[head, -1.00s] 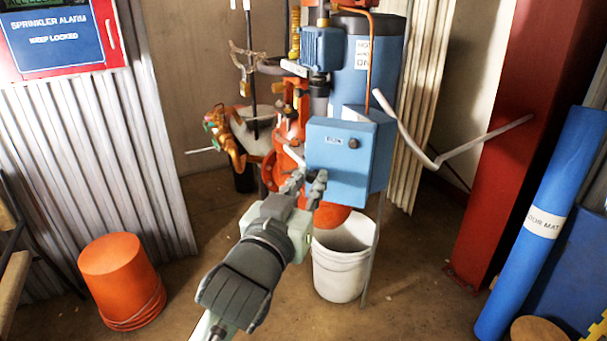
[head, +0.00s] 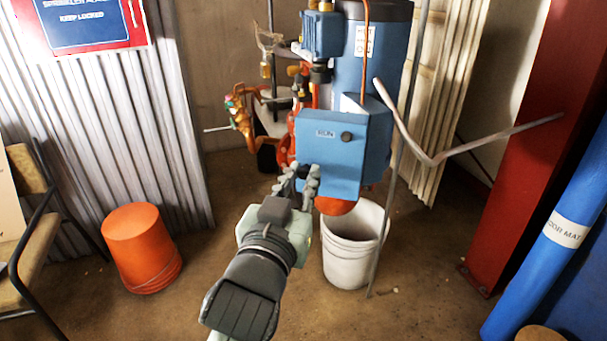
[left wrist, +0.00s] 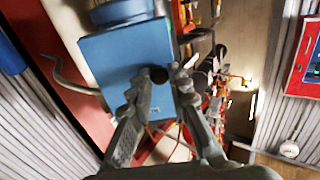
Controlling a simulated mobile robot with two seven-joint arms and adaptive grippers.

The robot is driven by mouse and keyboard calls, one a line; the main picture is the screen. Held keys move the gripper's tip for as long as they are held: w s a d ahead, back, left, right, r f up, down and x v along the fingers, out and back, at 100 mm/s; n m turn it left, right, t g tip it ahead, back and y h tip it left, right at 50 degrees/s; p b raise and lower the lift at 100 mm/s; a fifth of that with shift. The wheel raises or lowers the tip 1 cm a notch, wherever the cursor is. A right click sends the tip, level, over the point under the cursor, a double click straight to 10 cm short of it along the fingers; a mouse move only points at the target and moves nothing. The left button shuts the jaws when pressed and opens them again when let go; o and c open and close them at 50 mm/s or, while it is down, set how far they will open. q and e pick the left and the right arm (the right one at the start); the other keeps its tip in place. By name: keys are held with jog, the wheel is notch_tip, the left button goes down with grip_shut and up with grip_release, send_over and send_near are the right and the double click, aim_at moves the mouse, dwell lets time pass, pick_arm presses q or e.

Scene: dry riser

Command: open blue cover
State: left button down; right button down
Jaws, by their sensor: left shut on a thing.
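The blue cover (head: 331,152) is the front of a blue box on the riser equipment, with a RUN label and a black knob (head: 346,136). My left gripper (head: 302,178) is shut on the cover's lower left edge in the head view, one finger on each side. A pale area shows behind the cover's top edge; I cannot tell how wide any gap is. My right gripper is not in view.
A white bucket (head: 350,255) stands below the box. An orange bucket (head: 142,250) is on the floor at left, near a chair (head: 28,235). A bent grey bar (head: 480,141) extends right of the box towards a red column (head: 530,130). Floor at front is clear.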

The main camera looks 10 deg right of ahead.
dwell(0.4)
pick_arm(q)
jog(key=c, duration=1.4)
grip_release()
jog(key=shift+v, duration=3.8)
jog(key=shift+c, duration=0.4)
